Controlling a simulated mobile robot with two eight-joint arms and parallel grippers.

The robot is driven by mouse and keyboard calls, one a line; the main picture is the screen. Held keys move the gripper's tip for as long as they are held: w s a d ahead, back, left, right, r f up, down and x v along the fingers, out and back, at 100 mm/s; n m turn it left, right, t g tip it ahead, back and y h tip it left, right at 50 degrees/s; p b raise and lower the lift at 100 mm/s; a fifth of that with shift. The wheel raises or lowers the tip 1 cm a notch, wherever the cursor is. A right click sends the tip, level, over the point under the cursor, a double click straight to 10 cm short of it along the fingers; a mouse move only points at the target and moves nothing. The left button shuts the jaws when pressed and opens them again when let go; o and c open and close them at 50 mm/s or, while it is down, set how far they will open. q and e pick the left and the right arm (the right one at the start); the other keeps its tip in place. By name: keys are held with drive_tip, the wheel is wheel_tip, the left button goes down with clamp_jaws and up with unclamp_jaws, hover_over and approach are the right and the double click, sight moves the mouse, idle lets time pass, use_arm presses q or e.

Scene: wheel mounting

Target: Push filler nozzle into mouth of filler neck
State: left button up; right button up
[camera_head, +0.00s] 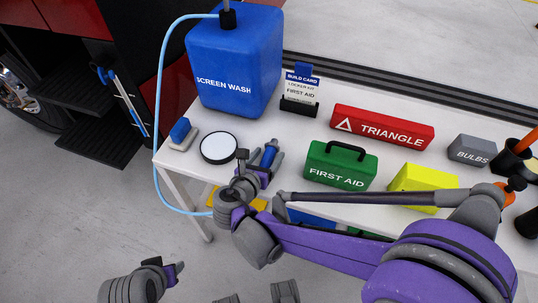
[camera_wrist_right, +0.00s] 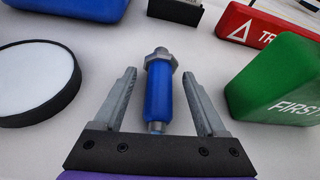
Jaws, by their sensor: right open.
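A blue cylinder with a metal collar and tip (camera_wrist_right: 158,92), which looks like the filler nozzle, lies on the white table. It also shows in the head view (camera_head: 269,154). My right gripper (camera_head: 266,157) is open, with one finger on each side of the cylinder and visible gaps in the right wrist view (camera_wrist_right: 159,76). My left gripper (camera_head: 174,272) is low at the left, away from the table; its jaw opening is unclear. A light-blue hose (camera_head: 159,90) runs from the blue screen wash tank (camera_head: 230,62) down past the table edge. I cannot make out a filler neck.
A round black-rimmed white disc (camera_head: 219,147) lies left of my right gripper. A green first aid box (camera_head: 341,165), red triangle box (camera_head: 382,127), yellow case (camera_head: 422,181) and bulbs box (camera_head: 472,150) stand right on the white table (camera_head: 172,156). A dark vehicle is at left.

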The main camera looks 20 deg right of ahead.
sight(267, 154)
drive_tip(key=shift+w+d, duration=0.1)
clamp_jaws()
idle(0.3)
wheel_tip(267, 154, up, 10)
drive_tip(key=p, duration=0.3)
drive_tip(key=shift+c, duration=1.7)
unclamp_jaws()
clamp_jaws()
